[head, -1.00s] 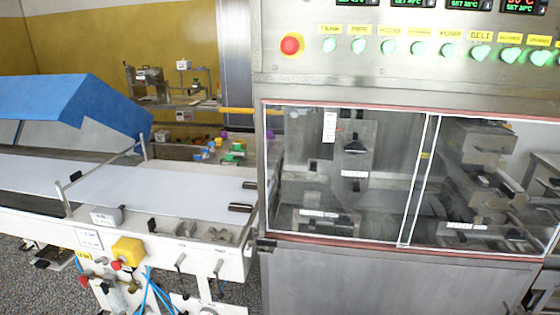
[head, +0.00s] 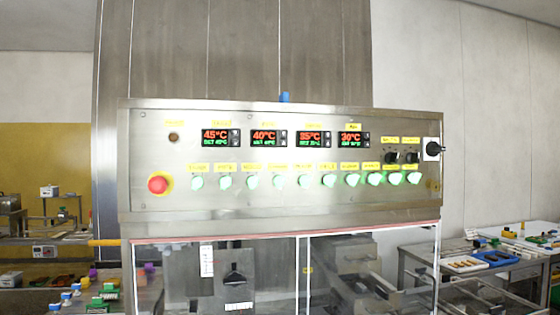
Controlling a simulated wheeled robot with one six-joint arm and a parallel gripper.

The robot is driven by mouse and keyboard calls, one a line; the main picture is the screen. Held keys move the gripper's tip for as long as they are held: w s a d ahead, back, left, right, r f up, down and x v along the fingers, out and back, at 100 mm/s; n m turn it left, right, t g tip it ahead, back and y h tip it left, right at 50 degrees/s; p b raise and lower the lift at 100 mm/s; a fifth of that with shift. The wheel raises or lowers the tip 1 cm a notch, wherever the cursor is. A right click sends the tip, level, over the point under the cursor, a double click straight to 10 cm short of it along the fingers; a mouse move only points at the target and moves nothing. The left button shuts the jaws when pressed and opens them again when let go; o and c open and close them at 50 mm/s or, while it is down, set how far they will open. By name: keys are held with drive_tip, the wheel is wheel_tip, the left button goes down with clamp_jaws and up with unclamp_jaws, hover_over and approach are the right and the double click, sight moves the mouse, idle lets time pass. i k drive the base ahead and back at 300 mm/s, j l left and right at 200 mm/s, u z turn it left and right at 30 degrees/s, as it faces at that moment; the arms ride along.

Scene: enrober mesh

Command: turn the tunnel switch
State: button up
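A steel control panel (head: 290,195) fills the middle of the head view. A row of green-lit switches (head: 303,181) runs along it under small yellow labels. The labels are too small to read, so I cannot tell which one is the tunnel switch. Two black knobs (head: 392,157) sit at the upper right of the panel, also under yellow labels. A larger black rotary switch (head: 433,148) on a white plate is at the panel's right end. My gripper is not in view.
A red emergency button (head: 158,184) is at the panel's lower left. Several temperature displays (head: 268,138) glow above the switches. A glazed machine housing (head: 270,270) lies below. Tables with trays (head: 470,262) stand at the right, and a bench with coloured items (head: 85,295) at the left.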

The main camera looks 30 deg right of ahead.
sight(414, 177)
drive_tip(key=z, duration=1.55)
